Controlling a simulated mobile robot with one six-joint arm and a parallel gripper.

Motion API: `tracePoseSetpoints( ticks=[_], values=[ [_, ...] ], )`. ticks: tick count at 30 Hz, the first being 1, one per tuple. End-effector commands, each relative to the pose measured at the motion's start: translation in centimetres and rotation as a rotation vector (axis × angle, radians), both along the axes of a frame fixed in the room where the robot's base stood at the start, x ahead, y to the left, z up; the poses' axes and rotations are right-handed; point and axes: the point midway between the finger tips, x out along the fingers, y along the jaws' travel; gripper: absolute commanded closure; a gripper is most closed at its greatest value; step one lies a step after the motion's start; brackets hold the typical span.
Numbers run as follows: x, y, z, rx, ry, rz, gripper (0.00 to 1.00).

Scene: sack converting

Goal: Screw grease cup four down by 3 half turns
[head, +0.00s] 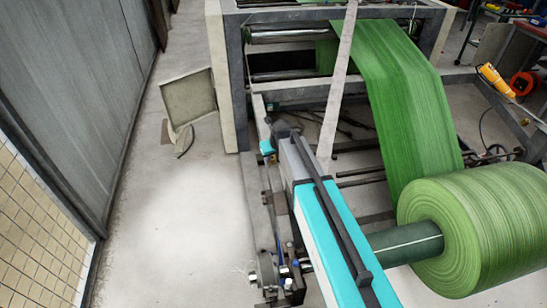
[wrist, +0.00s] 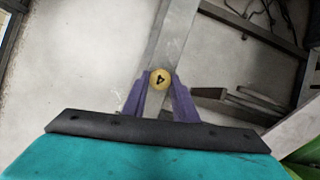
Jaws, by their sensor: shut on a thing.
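Grease cup four (wrist: 160,79) is a small round brass-yellow cap marked with a 4, which appears turned almost upside down in the wrist view. It sits over a grey metal rail (wrist: 176,32) of the machine frame. My gripper (wrist: 161,86) has two purple fingers, one on each side of the cup, and is shut on it. The cup's lower part and thread are hidden. In the head view my arm reaches over the frame, and neither the cup nor the fingertips can be made out.
A large green roll (head: 480,230) on a dark green core stands right of my arm, with green web (head: 405,95) running up from it. A pale strap or bar (head: 338,85) crosses beyond my arm. Clear floor (head: 190,220) lies to the left, beside a grey wall (head: 75,100).

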Motion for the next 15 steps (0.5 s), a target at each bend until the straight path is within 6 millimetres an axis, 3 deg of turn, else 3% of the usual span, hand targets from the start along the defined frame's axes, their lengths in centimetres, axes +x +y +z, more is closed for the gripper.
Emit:
tracePoseSetpoints(
  ticks=[14, 15],
  values=[
    [-0.07, -0.01, -0.03, 0.004, 0.003, -0.018, 0.96],
    [-0.07, -0.01, -0.04, 0.004, 0.003, -0.018, 0.72]
  ],
)
